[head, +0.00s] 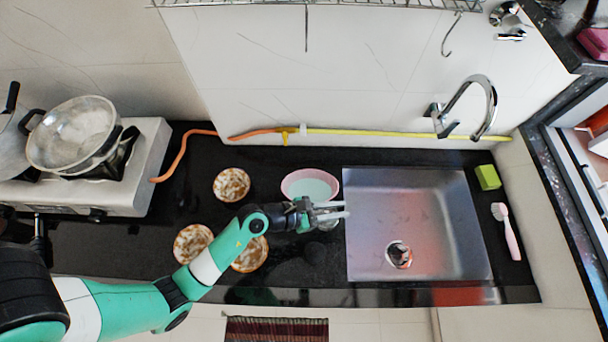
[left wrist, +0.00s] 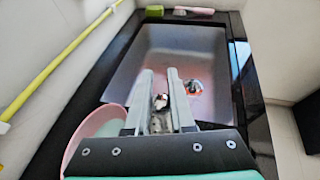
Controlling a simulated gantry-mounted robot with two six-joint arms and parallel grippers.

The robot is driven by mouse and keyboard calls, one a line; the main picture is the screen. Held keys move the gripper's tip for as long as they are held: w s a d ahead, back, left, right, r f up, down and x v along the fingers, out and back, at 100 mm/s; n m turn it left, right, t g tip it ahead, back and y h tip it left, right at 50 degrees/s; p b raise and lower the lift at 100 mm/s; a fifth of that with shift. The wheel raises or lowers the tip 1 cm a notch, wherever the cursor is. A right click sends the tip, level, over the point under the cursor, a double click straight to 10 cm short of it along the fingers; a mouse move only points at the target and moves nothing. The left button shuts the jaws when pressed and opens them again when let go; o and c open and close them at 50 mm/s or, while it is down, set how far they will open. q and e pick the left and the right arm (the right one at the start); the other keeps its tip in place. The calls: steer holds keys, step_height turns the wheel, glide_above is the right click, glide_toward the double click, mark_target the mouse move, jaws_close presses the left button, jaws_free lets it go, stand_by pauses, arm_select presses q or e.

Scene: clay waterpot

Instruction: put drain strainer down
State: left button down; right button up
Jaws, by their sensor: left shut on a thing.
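My left gripper (head: 345,209) reaches in from the left, over the counter strip beside the sink's left edge. It is shut on the drain strainer, a small silvery piece with dark and reddish bits. The strainer (left wrist: 160,112) shows between the fingers in the left wrist view; in the head view, it shows partly below the fingers (head: 328,225). I cannot tell whether it touches the counter. The steel sink (head: 420,205) lies to the right, with its drain (head: 399,254) near the front. My right gripper is out of view.
A pink bowl (head: 289,184) with pale green inside stands just behind the gripper. Patterned brown bowls (head: 231,184) stand to the left. A green sponge (head: 487,177) and pink brush (head: 507,233) lie right of the sink. The faucet (head: 490,95) is behind it.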

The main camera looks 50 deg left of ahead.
mark_target(310, 190)
arm_select(q)
steer(key=shift+w+a+f+b, duration=0.15)
steer(key=shift+a+f+b, duration=0.05)
steer(key=shift+b, duration=0.1)
steer(key=w+a+f+b, duration=0.1)
steer(key=a+f+b, duration=0.1)
steer(key=a, duration=0.1)
steer(key=w+a+f+b, duration=0.2)
steer(key=a+f, duration=0.1)
steer(key=a, duration=0.1)
steer(key=w+a+f+b, duration=0.1)
steer(key=a+f+b, duration=0.2)
steer(key=a, duration=0.1)
steer(key=shift+w+a+f, duration=0.15)
steer(key=shift+w+f, duration=0.1)
steer(key=shift+w, duration=0.15)
steer(key=shift+w+a+f, duration=0.15)
steer(key=shift+a+f, duration=0.1)
steer(key=shift+a, duration=0.15)
steer(key=shift+a+f+b, duration=0.1)
steer(key=shift+f+b, duration=0.15)
steer(key=shift+b, duration=0.15)
step_height(310, 190, down, 3)
steer(key=shift+w+a+f+b, duration=0.1)
steer(key=shift+f+b, duration=0.1)
steer(key=shift+b, duration=0.75)
steer(key=shift+r, duration=0.15)
steer(key=c, duration=0.8)
jaws_free()
